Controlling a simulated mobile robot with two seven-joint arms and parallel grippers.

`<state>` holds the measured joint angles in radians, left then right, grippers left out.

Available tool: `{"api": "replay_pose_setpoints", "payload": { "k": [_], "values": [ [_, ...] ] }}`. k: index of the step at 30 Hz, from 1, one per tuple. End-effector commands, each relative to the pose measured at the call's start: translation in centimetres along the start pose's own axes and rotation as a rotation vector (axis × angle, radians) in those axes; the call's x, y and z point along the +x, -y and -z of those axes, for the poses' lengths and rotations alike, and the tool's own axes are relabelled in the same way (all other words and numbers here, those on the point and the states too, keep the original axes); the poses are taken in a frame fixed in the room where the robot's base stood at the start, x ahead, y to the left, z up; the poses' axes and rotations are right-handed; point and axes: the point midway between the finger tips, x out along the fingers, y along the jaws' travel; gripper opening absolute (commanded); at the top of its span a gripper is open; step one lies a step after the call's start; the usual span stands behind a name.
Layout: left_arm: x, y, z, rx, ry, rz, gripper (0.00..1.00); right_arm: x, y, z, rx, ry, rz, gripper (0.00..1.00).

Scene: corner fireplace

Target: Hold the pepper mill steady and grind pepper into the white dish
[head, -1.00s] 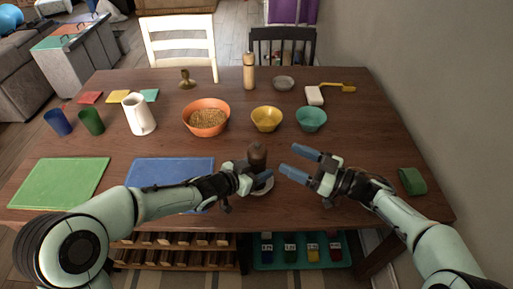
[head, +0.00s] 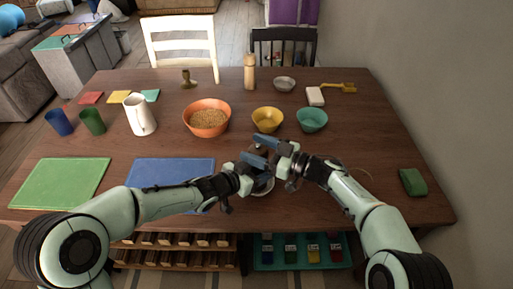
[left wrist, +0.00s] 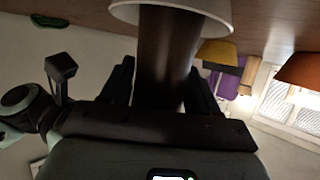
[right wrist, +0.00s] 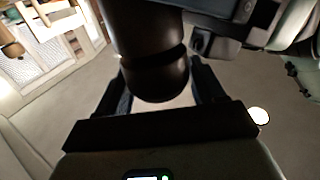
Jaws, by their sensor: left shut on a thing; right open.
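The dark brown pepper mill (head: 260,149) stands near the front middle of the table, mostly covered by my grippers in the head view. My left gripper (head: 249,182) is shut on its body, which also shows between the fingers in the left wrist view (left wrist: 165,55). The white dish (head: 265,189) is at the mill's lower end, partly hidden; its rim shows in the left wrist view (left wrist: 222,14). My right gripper (head: 260,151) is open at the mill's top. In the right wrist view the rounded dark top (right wrist: 156,75) lies between its open fingers.
Behind the grippers stand an orange bowl (head: 207,129), a yellow bowl (head: 267,125) and a teal bowl (head: 312,125). A blue mat (head: 165,173) lies under my left forearm. A green block (head: 412,182) sits at the right edge. The table's right front is mostly clear.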

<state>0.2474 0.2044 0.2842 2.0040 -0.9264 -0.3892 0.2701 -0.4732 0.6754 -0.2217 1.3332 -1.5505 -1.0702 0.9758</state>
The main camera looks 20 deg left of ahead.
Motion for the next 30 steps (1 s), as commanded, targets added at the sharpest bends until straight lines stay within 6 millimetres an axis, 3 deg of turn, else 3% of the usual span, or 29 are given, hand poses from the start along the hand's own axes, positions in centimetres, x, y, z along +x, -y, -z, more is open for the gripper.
{"api": "replay_pose_setpoints", "payload": {
  "k": [7,8,11,12,20,30],
  "values": [
    [0.01,-0.02,-0.05,-0.001,0.001,0.000,0.22,0.13,0.01,0.00,0.000,0.000,0.000,0.69],
    [0.01,-0.02,-0.05,-0.001,0.001,0.000,0.22,0.12,0.00,0.00,0.000,0.000,0.000,0.65],
    [0.01,-0.02,-0.05,-0.001,0.001,0.000,0.22,0.11,0.00,-0.01,0.000,0.000,0.000,0.33],
    [0.01,-0.02,-0.05,-0.001,0.001,0.000,0.22,0.10,0.00,-0.01,0.000,0.000,0.000,0.31],
    [0.01,-0.02,-0.05,-0.001,0.001,0.000,0.22,0.10,-0.03,0.08,-0.001,-0.004,-0.027,0.31],
    [0.01,-0.05,-0.06,-0.001,0.001,-0.001,0.22,0.06,-0.11,0.24,0.001,-0.008,-0.223,0.31]
  ]
}}
